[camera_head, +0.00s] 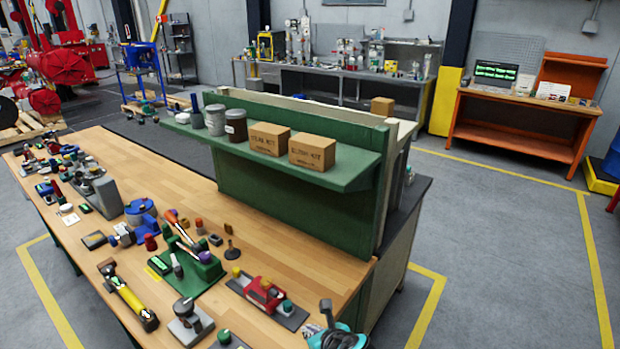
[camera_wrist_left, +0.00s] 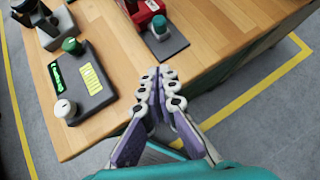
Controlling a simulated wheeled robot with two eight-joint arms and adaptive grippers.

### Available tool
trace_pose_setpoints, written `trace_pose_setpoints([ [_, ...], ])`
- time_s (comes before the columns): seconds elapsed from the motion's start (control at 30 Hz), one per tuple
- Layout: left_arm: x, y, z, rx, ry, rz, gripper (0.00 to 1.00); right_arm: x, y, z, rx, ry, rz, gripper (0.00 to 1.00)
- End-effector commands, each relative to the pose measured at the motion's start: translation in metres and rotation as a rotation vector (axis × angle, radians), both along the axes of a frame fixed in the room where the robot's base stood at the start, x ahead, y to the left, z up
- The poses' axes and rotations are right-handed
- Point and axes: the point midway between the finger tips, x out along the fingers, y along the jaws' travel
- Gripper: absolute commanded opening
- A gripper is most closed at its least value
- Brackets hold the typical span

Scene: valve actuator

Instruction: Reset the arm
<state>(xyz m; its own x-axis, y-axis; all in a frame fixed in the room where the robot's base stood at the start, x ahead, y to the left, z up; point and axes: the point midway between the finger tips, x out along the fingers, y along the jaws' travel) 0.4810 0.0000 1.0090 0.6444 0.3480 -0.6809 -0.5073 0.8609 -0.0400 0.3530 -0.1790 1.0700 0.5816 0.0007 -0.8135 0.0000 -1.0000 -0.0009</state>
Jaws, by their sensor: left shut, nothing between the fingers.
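My left gripper (camera_head: 326,306) is at the bottom of the head view, by the near right corner of the wooden workbench (camera_head: 330,265). In the left wrist view my left gripper (camera_wrist_left: 160,75) has its fingers together, with nothing between them. The wrist view looks down past the fingers to the bench corner and the grey floor. The fingers appear apart from the things on the bench. My right gripper is in neither view.
A red device on a dark plate (camera_head: 290,317) lies near the bench edge, beside my left gripper. A dark box with a green display (camera_wrist_left: 83,83) sits left of the fingers. A green shelf (camera_head: 350,180) with cartons and jars stands behind. Floor right of the bench is clear.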

Motion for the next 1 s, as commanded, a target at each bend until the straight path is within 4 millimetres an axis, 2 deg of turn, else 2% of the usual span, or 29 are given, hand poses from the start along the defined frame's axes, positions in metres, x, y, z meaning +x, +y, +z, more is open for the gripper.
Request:
trace_pose_setpoints([
  [0.17, -0.011, 0.05, 0.011, -0.3, -0.049, 0.291, 0.0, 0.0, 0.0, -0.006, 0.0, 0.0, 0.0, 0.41],
  [0.3, -0.036, 0.098, 0.021, -0.671, -0.127, 0.677, 0.0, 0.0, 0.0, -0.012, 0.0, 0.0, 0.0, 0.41],
  [0.5, -0.08, 0.147, 0.03, -1.187, -0.265, 1.274, 0.0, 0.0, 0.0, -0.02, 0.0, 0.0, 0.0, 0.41],
  [0.6, -0.1, 0.162, 0.032, -1.414, -0.335, 1.549, 0.0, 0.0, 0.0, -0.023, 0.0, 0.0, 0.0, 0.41],
  [0.73, -0.118, 0.172, 0.033, -1.634, -0.402, 1.822, 0.0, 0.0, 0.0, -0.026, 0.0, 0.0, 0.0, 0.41],
  [0.87, -0.126, 0.176, 0.034, -1.752, -0.435, 1.968, 0.0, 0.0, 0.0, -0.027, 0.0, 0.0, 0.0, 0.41],
  [1.0, -0.128, 0.177, 0.034, -1.786, -0.445, 2.009, 0.0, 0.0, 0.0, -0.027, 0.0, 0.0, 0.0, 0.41],
])
